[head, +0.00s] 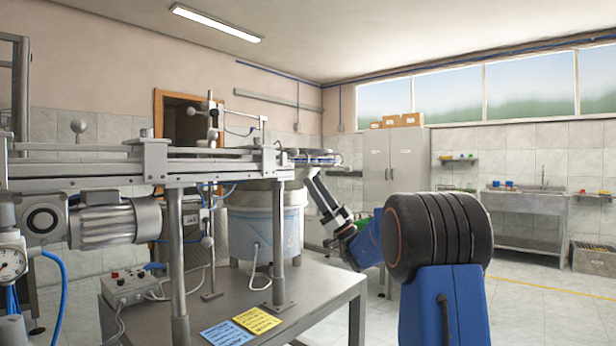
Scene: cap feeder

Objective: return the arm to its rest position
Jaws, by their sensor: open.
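My arm rises at the right of the head view, with blue links and a large black ribbed joint. It reaches left and away towards the feeder.
The steel feeder table (300,320) carries a white drum (262,222), metal posts, a rail (90,170), a motor (115,222) and a control box (130,285). Blue and yellow notes lie near its front edge. Open floor lies right, before a cabinet (393,165) and sink (525,200).

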